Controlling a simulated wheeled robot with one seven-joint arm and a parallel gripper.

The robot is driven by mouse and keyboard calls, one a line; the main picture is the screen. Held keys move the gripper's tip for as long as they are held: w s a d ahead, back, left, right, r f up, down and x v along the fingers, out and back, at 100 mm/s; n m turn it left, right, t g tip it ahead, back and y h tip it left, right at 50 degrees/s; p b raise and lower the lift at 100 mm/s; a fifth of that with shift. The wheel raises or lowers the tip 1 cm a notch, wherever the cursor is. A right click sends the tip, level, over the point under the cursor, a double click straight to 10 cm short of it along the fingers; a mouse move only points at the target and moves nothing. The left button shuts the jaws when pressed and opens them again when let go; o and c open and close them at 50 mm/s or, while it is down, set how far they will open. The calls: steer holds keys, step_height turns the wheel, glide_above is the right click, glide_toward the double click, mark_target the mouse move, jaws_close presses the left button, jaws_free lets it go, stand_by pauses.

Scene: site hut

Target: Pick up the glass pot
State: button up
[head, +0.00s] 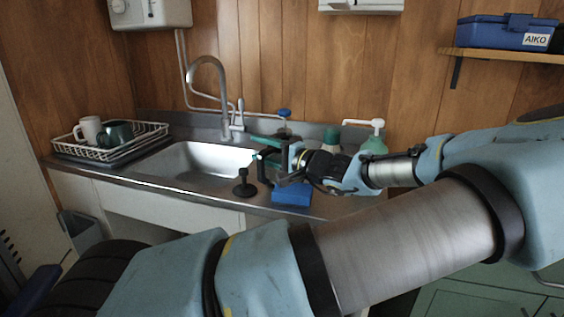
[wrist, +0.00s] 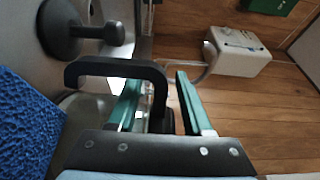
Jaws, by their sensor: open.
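The glass pot (head: 262,171) shows in the head view mainly as a black upright handle on the counter, just right of the sink; its glass body is mostly hidden by my gripper. In the wrist view, its black looped handle (wrist: 108,69) crosses ahead of my fingers, and only a little pale glass shows. My gripper (head: 263,148) is at the top of the handle, its fingers pointing left. In the wrist view, the open green fingers (wrist: 158,82) lie either side of the handle's upper arm. I cannot tell whether either touches it.
A blue sponge-like block (head: 291,194) lies close in front of the pot. A black stopper-like object (head: 244,187) stands left of it. A pump bottle (head: 374,143) and a blue-capped bottle (head: 284,115) stand behind. The sink (head: 200,160) and dish rack (head: 153,129) are left.

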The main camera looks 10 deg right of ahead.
steer(key=shift+w+a, duration=0.25)
steer(key=shift+c, duration=0.2)
jaws_close()
stand_by(1.1)
